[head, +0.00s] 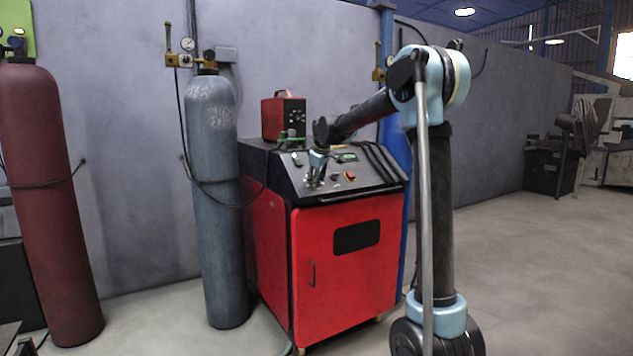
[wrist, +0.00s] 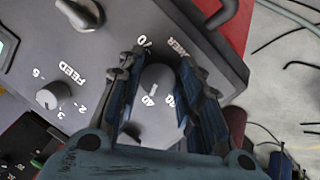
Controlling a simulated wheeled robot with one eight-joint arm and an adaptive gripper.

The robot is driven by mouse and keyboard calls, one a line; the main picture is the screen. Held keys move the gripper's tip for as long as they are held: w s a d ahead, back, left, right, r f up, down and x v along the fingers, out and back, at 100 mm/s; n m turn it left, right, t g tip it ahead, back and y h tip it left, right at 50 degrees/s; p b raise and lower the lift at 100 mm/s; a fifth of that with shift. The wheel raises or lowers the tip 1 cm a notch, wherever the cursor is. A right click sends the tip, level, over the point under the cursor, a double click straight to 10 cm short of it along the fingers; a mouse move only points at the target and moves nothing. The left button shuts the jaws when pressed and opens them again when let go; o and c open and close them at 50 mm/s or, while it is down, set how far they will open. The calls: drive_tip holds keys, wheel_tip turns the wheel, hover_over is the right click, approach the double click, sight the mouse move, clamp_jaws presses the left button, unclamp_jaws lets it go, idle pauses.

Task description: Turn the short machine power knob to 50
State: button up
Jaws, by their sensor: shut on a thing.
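The red machine (head: 345,270) has a sloped grey control panel (head: 375,173) on top. In the wrist view, the grey power knob (wrist: 156,80) sits between the two fingers of my gripper (wrist: 160,95), which is shut on it. White dial numbers show around the knob, partly hidden by the fingers, and the label beside it is partly covered. I cannot clearly read the knob's setting. In the head view my gripper (head: 315,180) reaches down onto the left part of the panel and hides the knob.
A feed knob (wrist: 54,96) and a larger grey knob (wrist: 80,14) sit left of my gripper in the wrist view. A red button (head: 350,176) is on the panel. A red box (head: 283,118) stands behind it. A grey gas cylinder (head: 215,200) stands close left.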

drive_tip(key=m+g, duration=0.1)
drive_tip(key=m, duration=0.3)
drive_tip(key=shift+w, duration=0.15)
drive_tip(key=shift+r+m+y, duration=0.1)
drive_tip(key=shift+m+y, duration=0.2)
drive_tip(key=shift+m, duration=1.4)
drive_tip(key=shift+m+g, duration=0.3)
drive_tip(key=o, duration=1.1)
drive_tip(key=shift+c, duration=0.2)
drive_tip(key=v, duration=1.1)
drive_tip(key=shift+r, duration=0.35)
drive_tip(key=shift+d, duration=0.1)
